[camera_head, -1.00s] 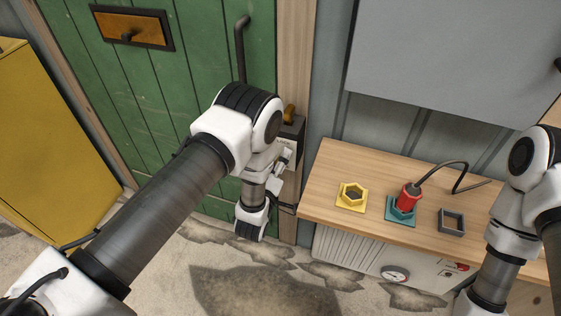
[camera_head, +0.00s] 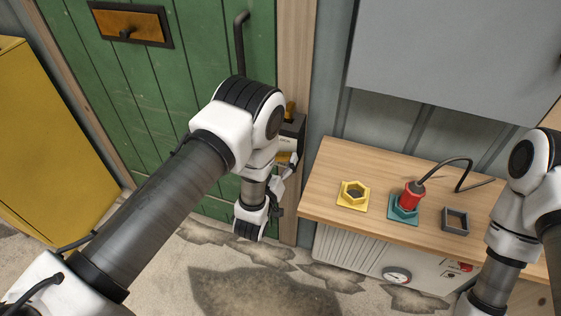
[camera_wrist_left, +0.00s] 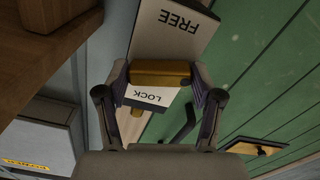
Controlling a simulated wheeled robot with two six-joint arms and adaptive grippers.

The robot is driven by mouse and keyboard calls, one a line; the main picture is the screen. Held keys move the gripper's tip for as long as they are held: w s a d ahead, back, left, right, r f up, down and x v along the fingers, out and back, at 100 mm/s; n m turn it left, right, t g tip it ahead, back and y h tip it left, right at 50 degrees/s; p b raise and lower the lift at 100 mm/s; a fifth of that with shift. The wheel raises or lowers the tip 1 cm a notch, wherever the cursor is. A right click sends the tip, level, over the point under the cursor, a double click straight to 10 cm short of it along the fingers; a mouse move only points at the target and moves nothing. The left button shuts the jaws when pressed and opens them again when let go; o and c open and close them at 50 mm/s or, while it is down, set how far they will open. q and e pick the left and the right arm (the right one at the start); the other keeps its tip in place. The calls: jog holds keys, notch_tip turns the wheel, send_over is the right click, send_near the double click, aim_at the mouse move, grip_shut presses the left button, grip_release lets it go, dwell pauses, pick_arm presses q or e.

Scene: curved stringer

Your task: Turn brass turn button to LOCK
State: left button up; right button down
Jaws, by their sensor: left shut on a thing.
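In the left wrist view, the brass turn button (camera_wrist_left: 160,73) is a thick bar lying across the picture between my fingers. My left gripper (camera_wrist_left: 163,92) is shut on it, one finger at each end. A white plate marked LOCK (camera_wrist_left: 148,96) shows on the near side of the bar, and a plate marked FREE (camera_wrist_left: 178,25) on the far side. Both words appear upside down. In the head view, my left gripper (camera_head: 286,168) is at the door post, below a dark box (camera_head: 293,127) with a brass-coloured piece on top. My arm partly hides this spot.
The green plank door (camera_head: 190,60) has a dark bar handle (camera_head: 240,45). A yellow cabinet (camera_head: 50,140) stands left.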

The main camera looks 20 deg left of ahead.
pick_arm(q)
jog(key=m+b, duration=0.1)
jog(key=m, duration=0.4)
jog(key=shift+f+m+b, duration=0.1)
jog(key=shift+m+b, duration=0.2)
jog(key=shift+b, duration=0.05)
jog(key=m+b, duration=0.2)
jog(key=m, duration=0.3)
jog(key=m+b, duration=0.3)
jog(key=m, duration=0.3)
jog(key=shift+f+m, duration=0.1)
jog(key=shift+m, duration=0.3)
jog(key=m+b, duration=0.2)
jog(key=m, duration=0.2)
jog(key=o, duration=1.1)
jog(key=shift+o, duration=0.2)
